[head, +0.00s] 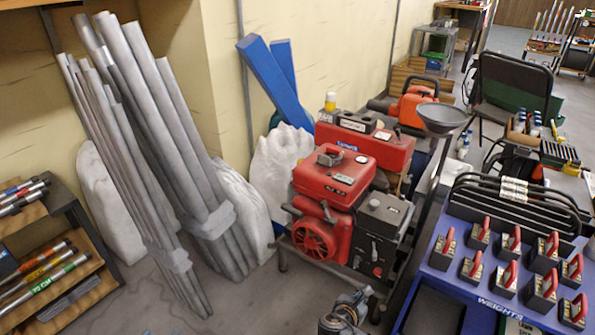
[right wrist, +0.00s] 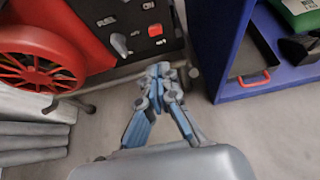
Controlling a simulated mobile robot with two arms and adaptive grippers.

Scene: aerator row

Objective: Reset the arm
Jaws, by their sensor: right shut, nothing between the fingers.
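My right gripper (head: 352,303) shows at the bottom middle of the head view, low in front of the red generator (head: 335,180). In the right wrist view the gripper (right wrist: 159,75) has its blue-grey fingers together, with nothing between them. It is over bare grey floor, between the generator's dark control panel (right wrist: 135,30) and a blue cabinet (right wrist: 222,50). My left gripper is in neither view.
A blue weights rack (head: 440,262) with red-handled weights stands at the right. Grey pipes (head: 165,150) lean on the wall at the left, near a shelf (head: 75,215). A black chair (head: 515,75) stands farther back. Some floor (head: 240,305) is clear left of the gripper.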

